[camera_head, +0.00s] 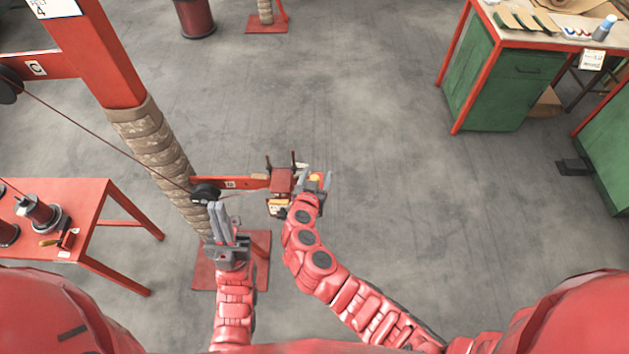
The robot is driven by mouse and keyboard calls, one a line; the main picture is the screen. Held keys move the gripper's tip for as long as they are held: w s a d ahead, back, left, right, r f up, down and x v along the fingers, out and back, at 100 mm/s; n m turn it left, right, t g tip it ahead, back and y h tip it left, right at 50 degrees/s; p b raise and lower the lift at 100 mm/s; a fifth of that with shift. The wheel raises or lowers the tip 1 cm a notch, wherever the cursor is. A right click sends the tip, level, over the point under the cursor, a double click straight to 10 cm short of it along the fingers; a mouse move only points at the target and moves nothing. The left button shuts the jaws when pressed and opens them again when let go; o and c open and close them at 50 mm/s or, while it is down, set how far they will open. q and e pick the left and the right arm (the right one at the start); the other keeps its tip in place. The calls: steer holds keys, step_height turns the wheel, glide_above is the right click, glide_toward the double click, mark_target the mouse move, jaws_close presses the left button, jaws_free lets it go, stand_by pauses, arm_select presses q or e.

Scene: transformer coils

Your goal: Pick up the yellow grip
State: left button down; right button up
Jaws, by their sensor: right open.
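A small yellow part (278,204) shows low on the red device (281,182) at the end of a red bar; I cannot tell for sure that it is the yellow grip. My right gripper (314,180) is open, close to the right side of this device, with a small orange-yellow spot between its fingers. Whether it touches the device is unclear. My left gripper (218,212) points away from me, its grey fingers close together just below a black pulley (206,193). Whether it holds anything cannot be made out.
A wrapped post (151,145) on a red base (259,270) stands left of my arms, with a thin cable running to the pulley. A red table (60,190) with spools and a yellow-handled tool (49,242) is at left. A green workbench (489,85) is at upper right. The middle floor is clear.

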steer(key=shift+c, duration=0.3)
jaws_close()
steer(key=shift+r, duration=0.15)
